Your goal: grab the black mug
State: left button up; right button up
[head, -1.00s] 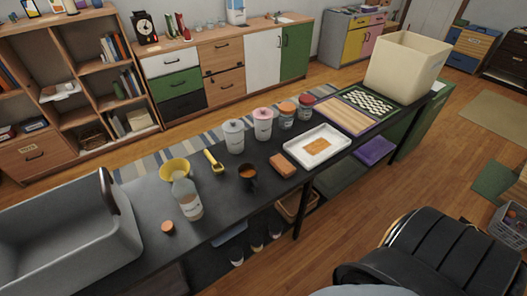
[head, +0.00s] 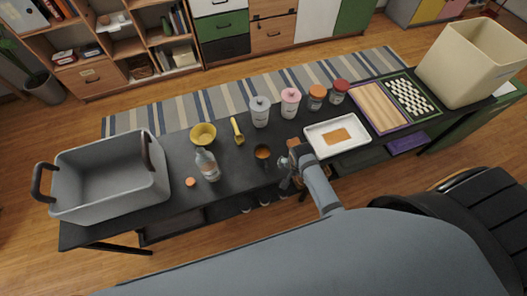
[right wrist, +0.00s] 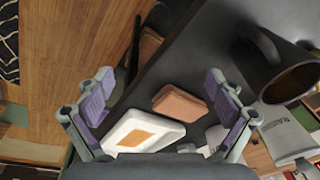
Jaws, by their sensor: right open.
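The black mug (head: 263,154) stands upright on the dark table, with brown contents showing at its top. It also shows in the right wrist view as a dark mug (right wrist: 260,48) at the upper right, outside the space between my fingers. My right gripper (head: 287,172) is at the table's front edge, just right of the mug and apart from it. In the right wrist view my right gripper (right wrist: 160,103) is open, its purple-padded fingers spread with nothing held. My left gripper is not in view.
A brown block (right wrist: 178,103) and a white tray (head: 346,122) lie right of the mug. A clear bottle (head: 207,166), yellow bowl (head: 203,134) and yellow-handled tool (head: 237,130) are to its left. Lidded jars (head: 290,101) stand behind. A grey bin (head: 105,178) occupies the left end.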

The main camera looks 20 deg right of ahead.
jog(key=w+a+r+m+g+p, duration=0.1)
jog(key=w+a+r+m+p, duration=0.15)
jog(key=w+a+m, duration=0.4)
jog(key=w+a+r+m+g+p, duration=0.15)
jog(key=w+r+m, duration=0.25)
jog(key=m, duration=0.6)
jog(key=b, duration=0.6)
send_near(264, 156)
jog(key=s, duration=0.1)
jog(key=s+t, duration=0.1)
jog(key=s, duration=0.1)
jog(key=shift+s+a+f+m+y, duration=0.25)
jog(key=shift+s+y, duration=0.05)
jog(key=f+b, duration=0.3)
jog(key=b, duration=0.1)
jog(key=f+b, duration=0.2)
jog(key=shift+w+d+f+b, duration=0.1)
jog(key=shift+w+f+b, duration=0.2)
jog(key=shift+w+b, duration=0.1)
jog(key=shift+r, duration=0.2)
jog(key=shift+s, duration=0.1)
jog(key=shift+c, duration=1)
jog(key=c, duration=1.5)
